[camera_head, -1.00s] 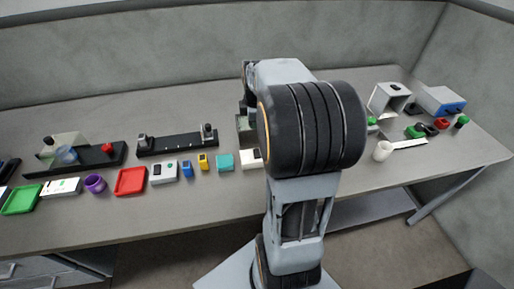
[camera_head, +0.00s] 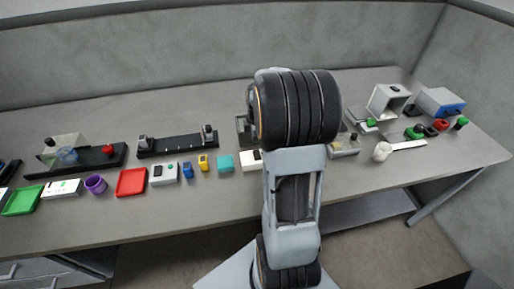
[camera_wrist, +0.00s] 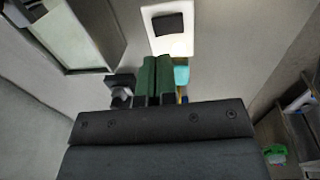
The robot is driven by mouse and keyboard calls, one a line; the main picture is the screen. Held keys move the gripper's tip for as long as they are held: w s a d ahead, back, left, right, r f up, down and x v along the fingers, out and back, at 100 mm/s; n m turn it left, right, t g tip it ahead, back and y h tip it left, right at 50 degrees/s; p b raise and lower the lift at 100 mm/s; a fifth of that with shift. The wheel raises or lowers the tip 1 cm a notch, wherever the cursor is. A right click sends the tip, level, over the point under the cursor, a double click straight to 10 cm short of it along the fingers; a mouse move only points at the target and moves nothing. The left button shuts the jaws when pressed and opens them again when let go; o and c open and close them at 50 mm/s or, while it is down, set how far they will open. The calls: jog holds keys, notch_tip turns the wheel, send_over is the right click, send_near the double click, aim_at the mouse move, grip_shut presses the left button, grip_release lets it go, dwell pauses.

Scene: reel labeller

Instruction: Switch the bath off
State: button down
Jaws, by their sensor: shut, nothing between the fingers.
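A white box with a dark rocker switch (camera_wrist: 168,28) lies just beyond my fingertips at the top of the wrist view. In the head view the white box (camera_head: 249,161) is partly hidden by my arm. A grey open-topped tank (camera_wrist: 95,58), which may be the bath, stands beside it at the upper left of the wrist view. My gripper (camera_wrist: 157,62) has green fingers pressed together with nothing between them. Its tips point toward the white box, and contact cannot be told. The gripper is hidden behind my arm in the head view.
A teal block (camera_head: 225,162) is left of the white box, partly behind my fingers in the wrist view. Yellow (camera_head: 203,162) and blue (camera_head: 187,170) blocks, a grey switch box (camera_head: 163,173) and a red tray (camera_head: 131,182) follow leftward. The front bench strip is clear.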

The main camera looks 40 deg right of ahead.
aim_at(257, 152)
jog(key=shift+w+d+f+p, duration=0.1)
jog(key=shift+w+f+p, duration=0.1)
jog(key=shift+f, duration=1.55)
jog(key=shift+w+d+f+p, duration=0.1)
jog(key=shift+w+f+p, duration=0.1)
jog(key=shift+f, duration=1.55)
jog(key=shift+d, duration=0.1)
